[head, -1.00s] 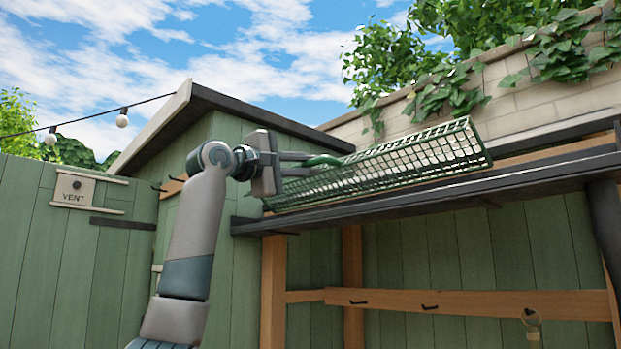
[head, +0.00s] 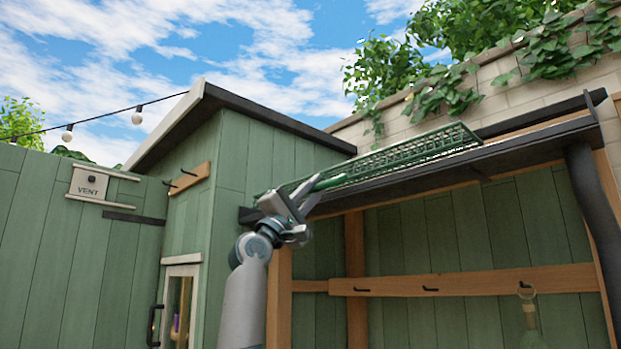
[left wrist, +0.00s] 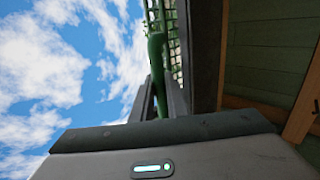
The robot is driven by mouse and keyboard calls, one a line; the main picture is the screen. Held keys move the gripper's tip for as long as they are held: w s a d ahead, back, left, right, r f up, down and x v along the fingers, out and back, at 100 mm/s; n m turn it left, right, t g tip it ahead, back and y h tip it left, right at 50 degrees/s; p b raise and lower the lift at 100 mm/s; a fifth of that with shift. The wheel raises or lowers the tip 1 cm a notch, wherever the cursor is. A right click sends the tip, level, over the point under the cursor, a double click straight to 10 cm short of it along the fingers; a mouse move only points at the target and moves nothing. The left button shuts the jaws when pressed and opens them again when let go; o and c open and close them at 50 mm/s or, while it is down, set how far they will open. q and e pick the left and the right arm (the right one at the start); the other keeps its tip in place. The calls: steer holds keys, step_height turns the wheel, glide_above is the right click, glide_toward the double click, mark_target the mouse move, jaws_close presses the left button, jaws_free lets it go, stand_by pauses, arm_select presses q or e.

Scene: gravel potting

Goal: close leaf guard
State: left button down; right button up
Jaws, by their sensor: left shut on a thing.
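The leaf guard (head: 408,154) is a long green mesh panel lying at a low slant along the top of the dark gutter (head: 455,170). Its mesh is seen nearly edge-on, and I cannot tell whether its free edge touches the gutter. My left gripper (head: 314,190) is at the guard's left end, shut on its green handle (head: 330,182). In the left wrist view the green handle (left wrist: 157,62) runs down between the dark fingers, with the mesh (left wrist: 172,20) beyond. My right gripper is not in view.
The gutter runs along the front of a green shed's open bay, with a dark downpipe (head: 592,205) at right. A wooden rail (head: 465,280) with hooks crosses the bay. A pale brick wall (head: 535,90) with ivy stands behind.

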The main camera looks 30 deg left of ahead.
arm_select(q)
steer(key=shift+w+d+f+t, duration=0.1)
steer(key=shift+w+f+t, duration=0.05)
steer(key=shift+f, duration=0.25)
steer(key=shift+w+f+t, duration=0.1)
steer(key=shift+f+t, duration=0.05)
steer(key=shift+f, duration=0.25)
steer(key=shift+w+d+f+b, duration=0.15)
steer(key=shift+w+f+b, duration=0.2)
steer(key=shift+f, duration=0.4)
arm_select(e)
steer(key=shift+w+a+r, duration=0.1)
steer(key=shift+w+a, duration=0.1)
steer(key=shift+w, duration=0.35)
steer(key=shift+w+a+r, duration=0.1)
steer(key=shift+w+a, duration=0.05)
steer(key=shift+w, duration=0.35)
arm_select(q)
steer(key=shift+w, duration=0.1)
steer(key=shift+f, duration=0.15)
steer(key=c, duration=1.7)
jaws_free()
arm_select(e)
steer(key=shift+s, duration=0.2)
arm_select(q)
steer(key=shift+r, duration=0.2)
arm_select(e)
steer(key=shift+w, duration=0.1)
